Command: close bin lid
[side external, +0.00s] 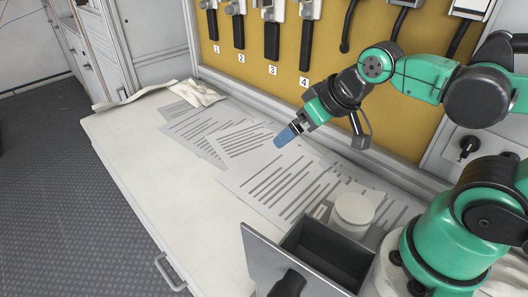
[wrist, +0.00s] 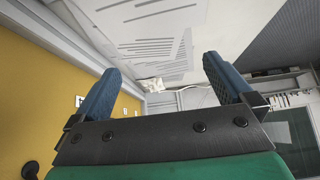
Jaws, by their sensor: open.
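A grey bin (side external: 345,238) stands at the front of the bench in the side view, its dark inside open to view. A flat light-grey panel (side external: 262,262) stands up along its left side and looks like the lid, swung open. A black handle (side external: 288,284) sticks out from this panel and is partly cut off by the bottom edge. My gripper (side external: 287,135) is in the air over the papers, well behind and above the bin. Its blue fingers are apart with nothing between them in the wrist view (wrist: 165,90). The bin is not in the wrist view.
A white round container (side external: 352,212) stands right behind the bin. Printed sheets (side external: 215,133) lie over the bench top (side external: 150,165). A crumpled cloth (side external: 178,93) lies at the far end. Black-handled switches (side external: 272,42) hang on the yellow wall panel (side external: 338,100). The left of the bench is clear.

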